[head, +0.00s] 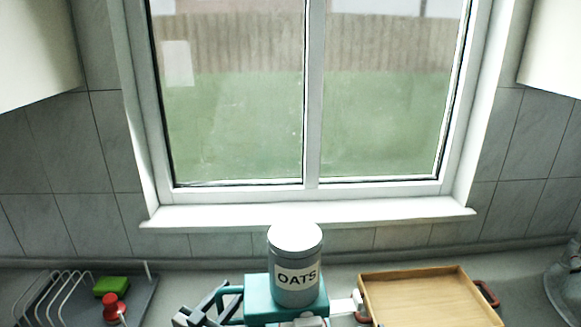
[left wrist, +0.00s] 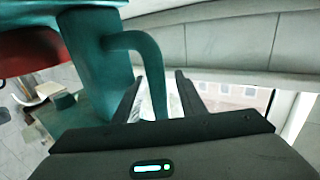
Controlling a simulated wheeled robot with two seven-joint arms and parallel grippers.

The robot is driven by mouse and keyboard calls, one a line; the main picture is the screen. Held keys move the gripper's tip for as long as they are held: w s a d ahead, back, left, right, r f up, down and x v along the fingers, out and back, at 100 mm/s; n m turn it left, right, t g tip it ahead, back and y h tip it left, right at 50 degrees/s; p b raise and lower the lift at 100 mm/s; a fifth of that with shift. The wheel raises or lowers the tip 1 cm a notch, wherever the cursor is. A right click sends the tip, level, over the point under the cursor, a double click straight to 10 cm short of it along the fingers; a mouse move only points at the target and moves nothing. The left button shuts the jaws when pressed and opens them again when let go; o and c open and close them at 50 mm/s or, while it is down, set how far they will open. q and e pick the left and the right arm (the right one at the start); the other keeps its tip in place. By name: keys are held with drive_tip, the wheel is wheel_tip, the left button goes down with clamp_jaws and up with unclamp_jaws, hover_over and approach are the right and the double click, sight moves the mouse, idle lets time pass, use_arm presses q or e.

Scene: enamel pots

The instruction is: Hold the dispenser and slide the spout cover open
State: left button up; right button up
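A teal dispenser (head: 257,297) with a side handle (head: 228,290) is at the bottom centre of the head view. A grey canister (head: 297,263) labelled OATS rises from its top. A white piece (head: 345,304) sticks out on its right; I cannot tell whether it is the spout cover. My left gripper (head: 218,298) is at the handle. In the left wrist view the teal handle (left wrist: 152,75) passes between the two fingers of my left gripper (left wrist: 160,85), with gaps showing on both sides. My right gripper is not in view.
A wooden tray (head: 425,295) with red-brown handles lies right of the dispenser. A grey dish rack (head: 60,300) with a green sponge (head: 111,286) and a red-topped item (head: 110,304) is at left. The window sill (head: 310,213) is behind. Some counter between rack and dispenser is clear.

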use_arm(q)
drive_tip(key=v, duration=1.2)
idle(0.3)
wheel_tip(320, 180, up, 6)
drive_tip(key=p, duration=0.5)
drive_tip(key=shift+p, duration=0.4)
drive_tip(key=shift+f, duration=0.1)
